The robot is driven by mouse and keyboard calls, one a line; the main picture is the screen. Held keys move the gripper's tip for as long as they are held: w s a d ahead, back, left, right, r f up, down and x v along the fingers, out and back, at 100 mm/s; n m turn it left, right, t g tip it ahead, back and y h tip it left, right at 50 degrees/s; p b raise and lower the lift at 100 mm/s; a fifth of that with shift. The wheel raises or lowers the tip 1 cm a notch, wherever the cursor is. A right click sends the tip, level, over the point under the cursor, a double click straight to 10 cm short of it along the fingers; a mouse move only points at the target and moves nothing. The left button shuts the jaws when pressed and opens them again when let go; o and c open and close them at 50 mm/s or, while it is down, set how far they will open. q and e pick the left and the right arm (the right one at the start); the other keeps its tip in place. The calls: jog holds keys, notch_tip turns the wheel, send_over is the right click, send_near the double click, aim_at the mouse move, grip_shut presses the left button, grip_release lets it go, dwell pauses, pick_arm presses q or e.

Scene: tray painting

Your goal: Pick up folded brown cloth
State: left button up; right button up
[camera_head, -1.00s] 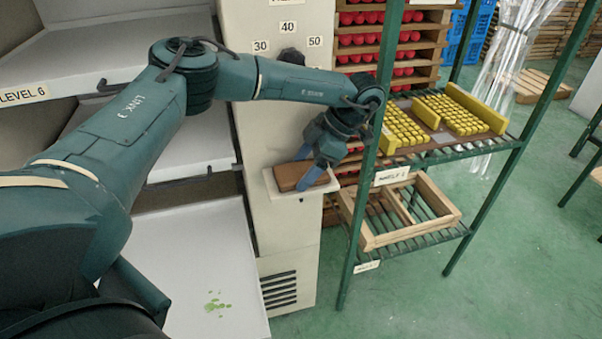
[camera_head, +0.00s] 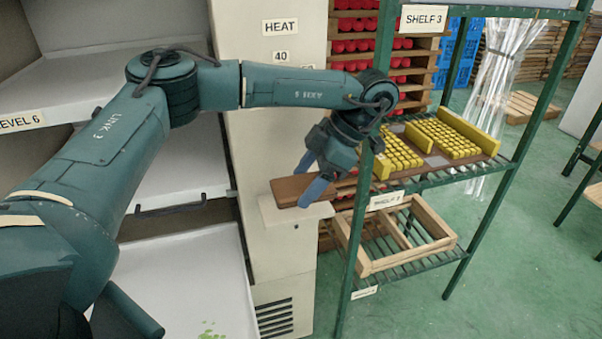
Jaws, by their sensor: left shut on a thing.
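The folded brown cloth (camera_head: 289,189) is a flat brown piece at the small cream ledge (camera_head: 286,214) on the side of the cream heater cabinet. My left gripper (camera_head: 312,177) points down at it from the upper right, its blue fingers shut on the cloth. One finger covers part of the cloth in front. The cloth appears just above the ledge; whether it still touches it is hard to tell. My right gripper is out of view.
A green rack stands close on the right; its post (camera_head: 372,180) is right beside my left wrist. Its shelf holds a tray of yellow pieces (camera_head: 452,138), with a wooden frame (camera_head: 415,236) below. White oven shelves (camera_head: 185,270) are at left.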

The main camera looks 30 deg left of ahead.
pick_arm(q)
jog(key=s+d, duration=1)
jog(key=d, duration=0.1)
jog(key=shift+d+b, duration=0.3)
jog(key=shift+b, duration=0.1)
